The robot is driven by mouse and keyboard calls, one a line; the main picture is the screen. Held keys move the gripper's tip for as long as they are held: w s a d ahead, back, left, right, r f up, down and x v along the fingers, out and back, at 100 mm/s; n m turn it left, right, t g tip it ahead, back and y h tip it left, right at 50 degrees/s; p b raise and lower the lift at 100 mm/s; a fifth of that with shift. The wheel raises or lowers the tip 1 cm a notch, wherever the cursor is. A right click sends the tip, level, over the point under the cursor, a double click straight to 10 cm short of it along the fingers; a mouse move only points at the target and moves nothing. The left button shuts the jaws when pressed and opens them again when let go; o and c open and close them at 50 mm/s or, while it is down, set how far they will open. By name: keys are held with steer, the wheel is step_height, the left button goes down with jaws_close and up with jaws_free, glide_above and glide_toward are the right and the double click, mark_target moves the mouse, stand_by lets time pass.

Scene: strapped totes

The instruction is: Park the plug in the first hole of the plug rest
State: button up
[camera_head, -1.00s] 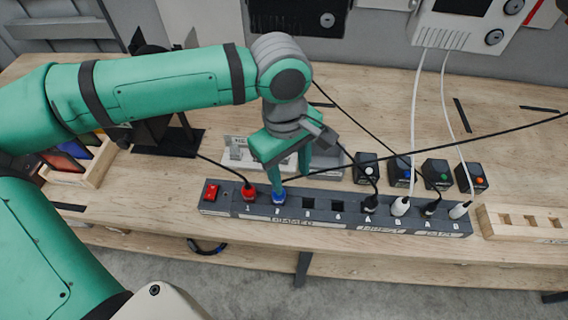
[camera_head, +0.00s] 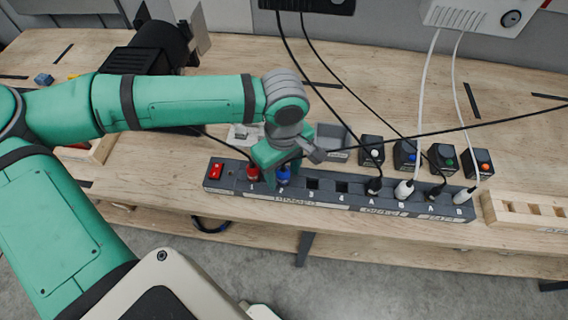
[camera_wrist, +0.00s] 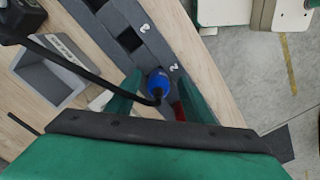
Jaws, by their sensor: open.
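My gripper (camera_head: 272,178) is down at the left part of the dark socket strip (camera_head: 330,197), its fingers open. The blue plug (camera_head: 283,175) stands in the strip's second socket, between the fingers. In the wrist view the blue plug (camera_wrist: 158,84), with its black cable, sits between the two green fingers (camera_wrist: 160,95), with no clear grip on it. The red plug (camera_head: 253,173) is in the first socket beside the gripper, partly hidden. The wooden plug rest (camera_head: 530,210) lies right of the strip; its visible holes look empty.
Small black boxes (camera_head: 407,153) with coloured buttons stand behind. A black cable crosses above the strip. A red switch (camera_head: 215,171) is at its left end. A grey tray (camera_head: 335,142) is behind my gripper.

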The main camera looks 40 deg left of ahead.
mark_target(284, 170)
steer(key=shift+f, duration=0.3)
steer(key=shift+w, duration=0.1)
jaws_close()
steer(key=shift+r, duration=2.5)
steer(key=shift+d, duration=0.1)
